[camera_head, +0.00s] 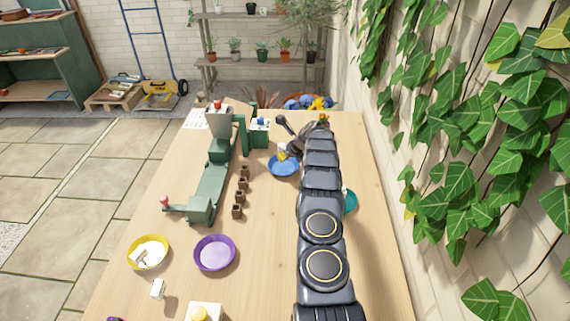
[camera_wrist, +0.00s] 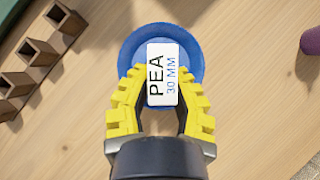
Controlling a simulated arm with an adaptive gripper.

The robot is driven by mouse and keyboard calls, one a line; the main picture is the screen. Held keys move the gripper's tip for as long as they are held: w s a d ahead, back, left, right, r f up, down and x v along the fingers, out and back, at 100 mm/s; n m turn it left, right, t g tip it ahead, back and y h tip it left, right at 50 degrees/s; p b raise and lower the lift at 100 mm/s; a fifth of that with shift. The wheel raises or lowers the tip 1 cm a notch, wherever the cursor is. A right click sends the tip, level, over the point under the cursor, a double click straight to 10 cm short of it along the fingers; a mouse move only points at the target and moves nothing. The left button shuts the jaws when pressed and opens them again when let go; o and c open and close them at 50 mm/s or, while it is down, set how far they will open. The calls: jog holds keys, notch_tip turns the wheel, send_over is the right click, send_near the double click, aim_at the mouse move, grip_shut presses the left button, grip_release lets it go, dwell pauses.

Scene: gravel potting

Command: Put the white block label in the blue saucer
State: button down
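A green machine (camera_head: 217,165) and several brown square pots (camera_head: 241,196) stand left of the blue saucer. A purple saucer (camera_head: 215,254) and a yellow saucer (camera_head: 162,262) holding a white block lie nearer. Another white block (camera_head: 157,289) stands in front. A teal dish (camera_head: 351,201) is partly behind my arm.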

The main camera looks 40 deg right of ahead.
aim_at(282, 166)
jog(key=shift+w+d+f, duration=0.15)
jog(key=shift+f, duration=0.05)
jog(key=shift+w+d+f, duration=0.1)
jog(key=shift+f, duration=1.65)
jog(key=shift+f, duration=0.1)
jog(key=c, duration=1.1)
grip_release()
